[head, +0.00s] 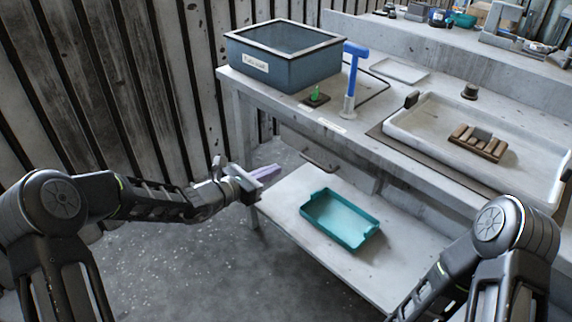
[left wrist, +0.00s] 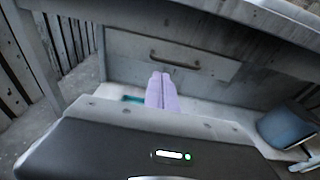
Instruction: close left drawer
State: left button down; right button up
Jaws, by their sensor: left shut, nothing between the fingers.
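The left drawer (head: 310,148) is under the workbench top, with a grey front and a dark bar handle (head: 320,162). In the left wrist view the drawer front (left wrist: 215,70) spans the middle, with its handle (left wrist: 175,61) just beyond the fingertips. I cannot tell exactly how far the drawer stands out. My left gripper (head: 276,170) has pale purple fingers, shut and empty, left of the drawer handle and apart from it in the head view. The fingers (left wrist: 161,76) also show in the left wrist view, pointing toward the drawer front. My right gripper is out of view.
The lower shelf (head: 285,215) holds a teal tray (head: 340,243) below the drawer. On the bench top stand a blue-grey bin (head: 290,72), a blue-handled tool (head: 353,75) and a white tray (head: 420,115) with a brown block (head: 478,142). A bench leg (head: 243,150) stands near my left gripper.

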pick_arm(q)
jog(key=v, duration=0.4)
jog(key=shift+s+r, duration=0.1)
dwell(0.3)
